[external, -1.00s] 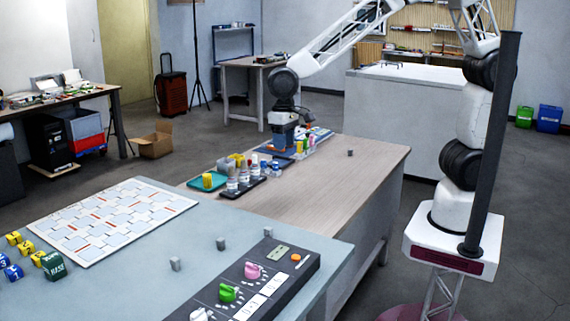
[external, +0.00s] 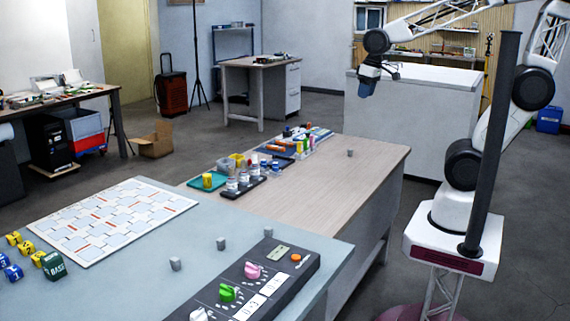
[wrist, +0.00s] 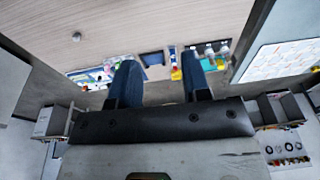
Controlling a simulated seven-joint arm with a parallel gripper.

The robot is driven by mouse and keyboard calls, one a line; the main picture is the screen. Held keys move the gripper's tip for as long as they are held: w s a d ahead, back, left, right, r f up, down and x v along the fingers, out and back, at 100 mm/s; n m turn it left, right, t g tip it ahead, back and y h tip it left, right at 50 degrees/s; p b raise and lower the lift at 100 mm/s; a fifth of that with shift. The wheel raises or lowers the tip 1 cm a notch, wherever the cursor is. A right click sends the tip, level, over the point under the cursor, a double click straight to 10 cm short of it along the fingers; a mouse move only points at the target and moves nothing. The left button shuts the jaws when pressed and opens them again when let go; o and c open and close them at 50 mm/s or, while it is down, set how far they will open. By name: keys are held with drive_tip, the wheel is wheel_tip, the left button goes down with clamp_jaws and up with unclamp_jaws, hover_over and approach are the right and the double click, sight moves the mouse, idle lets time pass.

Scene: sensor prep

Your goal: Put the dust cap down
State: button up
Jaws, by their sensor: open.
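My gripper (external: 368,86) is raised in the air beyond the wooden bench (external: 330,185), clear of everything on it. In the wrist view its two dark blue fingers (wrist: 159,68) are spread apart with nothing between them. I cannot pick out the dust cap for certain among the small parts. Orange pieces (external: 276,147) and several coloured upright items (external: 300,146) are grouped at the bench's far left side, around a blue mat (external: 318,135).
A teal tray (external: 196,186) with a yellow item and a dark rack (external: 243,188) of white jars stand nearer. A small grey block (external: 350,153) sits alone on the wood. The right of the bench is mostly clear. A grey table (external: 140,275) stands in front.

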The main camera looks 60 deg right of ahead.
drive_tip(key=s+d, duration=0.6)
drive_tip(key=s, duration=0.2)
drive_tip(key=shift+f+t+h, duration=0.25)
drive_tip(key=shift+t+h, duration=0.05)
idle(0.9)
